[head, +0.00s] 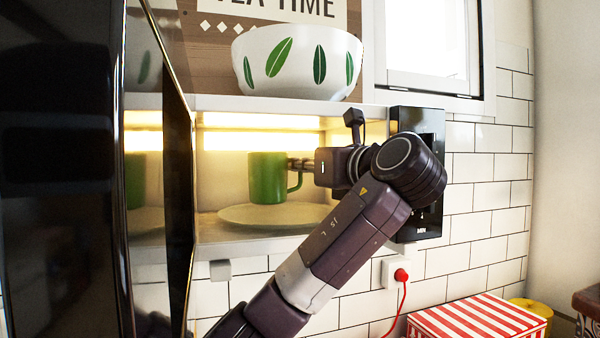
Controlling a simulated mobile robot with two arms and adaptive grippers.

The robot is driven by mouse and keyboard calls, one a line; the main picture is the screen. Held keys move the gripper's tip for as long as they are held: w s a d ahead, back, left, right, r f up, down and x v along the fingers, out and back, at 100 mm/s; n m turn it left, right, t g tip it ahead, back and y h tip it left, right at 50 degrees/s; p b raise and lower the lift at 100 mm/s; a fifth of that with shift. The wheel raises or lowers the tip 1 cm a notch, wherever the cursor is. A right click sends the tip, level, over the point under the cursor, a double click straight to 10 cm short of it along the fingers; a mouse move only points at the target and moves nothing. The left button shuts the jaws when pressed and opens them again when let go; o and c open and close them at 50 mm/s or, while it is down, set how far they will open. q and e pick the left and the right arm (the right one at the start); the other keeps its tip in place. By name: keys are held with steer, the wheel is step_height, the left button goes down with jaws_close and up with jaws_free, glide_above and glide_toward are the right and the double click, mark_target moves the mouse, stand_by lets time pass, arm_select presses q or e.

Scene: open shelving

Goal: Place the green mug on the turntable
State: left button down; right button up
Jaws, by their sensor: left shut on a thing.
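The green mug (267,178) is upright inside the lit, open microwave. The pale round turntable (275,217) lies on the microwave floor below it. The mug's base shows against the back part of the turntable; I cannot tell whether it touches or hovers just above. My left gripper (300,164) reaches in from the right side of the opening and is shut on the mug at its handle side. Its fingertips are small and partly hidden by the wrist. My right gripper does not show.
The open microwave door (180,170) stands at the left of the opening. The control panel (430,150) is on the right, behind my arm. A white bowl with green leaves (300,62) sits on top. A red-striped box (475,318) is at lower right.

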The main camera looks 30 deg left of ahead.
arm_select(q)
steer(key=shift+f, duration=0.6)
steer(key=shift+a+f+p, duration=0.15)
steer(key=shift+f+p, duration=0.05)
steer(key=shift+p, duration=0.4)
steer(key=shift+w+a+f, duration=0.2)
steer(key=shift+f, duration=0.2)
steer(key=shift+d, duration=0.1)
steer(key=shift+s+f, duration=0.1)
steer(key=c, duration=2.2)
jaws_free()
steer(key=shift+o, duration=0.4)
